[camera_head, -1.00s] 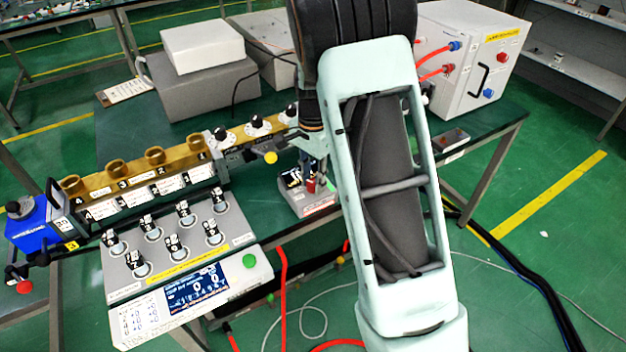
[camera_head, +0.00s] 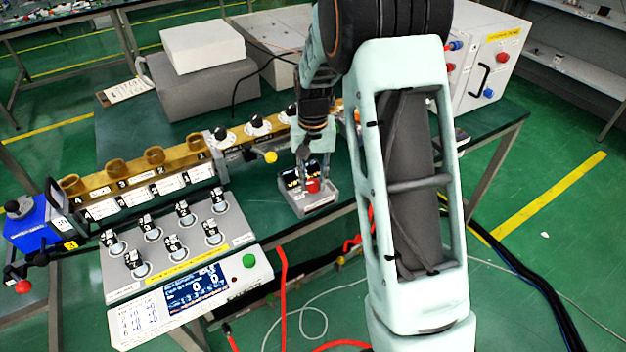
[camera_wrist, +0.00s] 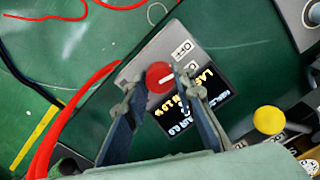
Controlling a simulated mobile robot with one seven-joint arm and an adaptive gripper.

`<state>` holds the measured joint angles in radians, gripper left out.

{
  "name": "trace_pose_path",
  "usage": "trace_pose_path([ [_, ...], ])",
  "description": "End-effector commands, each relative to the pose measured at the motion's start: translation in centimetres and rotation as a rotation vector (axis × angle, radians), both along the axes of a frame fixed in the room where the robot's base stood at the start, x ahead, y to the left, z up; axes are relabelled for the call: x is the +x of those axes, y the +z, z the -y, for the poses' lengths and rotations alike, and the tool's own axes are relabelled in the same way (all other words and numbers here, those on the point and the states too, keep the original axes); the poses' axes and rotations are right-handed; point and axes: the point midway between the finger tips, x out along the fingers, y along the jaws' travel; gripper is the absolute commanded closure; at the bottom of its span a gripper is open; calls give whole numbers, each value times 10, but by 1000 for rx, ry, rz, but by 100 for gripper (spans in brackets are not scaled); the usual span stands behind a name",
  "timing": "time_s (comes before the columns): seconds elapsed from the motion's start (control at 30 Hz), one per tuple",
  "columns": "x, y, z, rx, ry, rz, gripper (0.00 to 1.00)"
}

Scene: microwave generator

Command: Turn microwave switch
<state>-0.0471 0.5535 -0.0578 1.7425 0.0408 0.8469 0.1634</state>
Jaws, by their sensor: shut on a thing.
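The microwave switch is a round red knob (camera_wrist: 160,77) with a white mark, on a small grey box (camera_head: 318,206). An "Off" label is beside the knob in the wrist view, with a second label partly hidden by a finger. The box has a lit dark display (camera_wrist: 196,98) with yellow and white text. The knob also shows in the head view (camera_head: 313,185). My gripper (camera_wrist: 158,88) is shut on the knob, one finger on each side. The knob's white mark shows between the fingertips, pointing to the right in the wrist view.
A panel of black knobs (camera_head: 176,240) and a display unit with a green button (camera_head: 249,260) lie to the left. A brass rail assembly (camera_head: 150,170) with a yellow knob (camera_head: 271,157) stands behind. Red cables (camera_wrist: 92,100) run by the box.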

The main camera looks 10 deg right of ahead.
Motion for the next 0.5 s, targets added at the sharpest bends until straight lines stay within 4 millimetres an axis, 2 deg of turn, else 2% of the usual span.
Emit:
trace_pose_path([
  [0.2, 0, 0, 0, 0, 140, 0, 100],
  [0.5, 0, 0, 0, 0, 242, 1, 100],
])
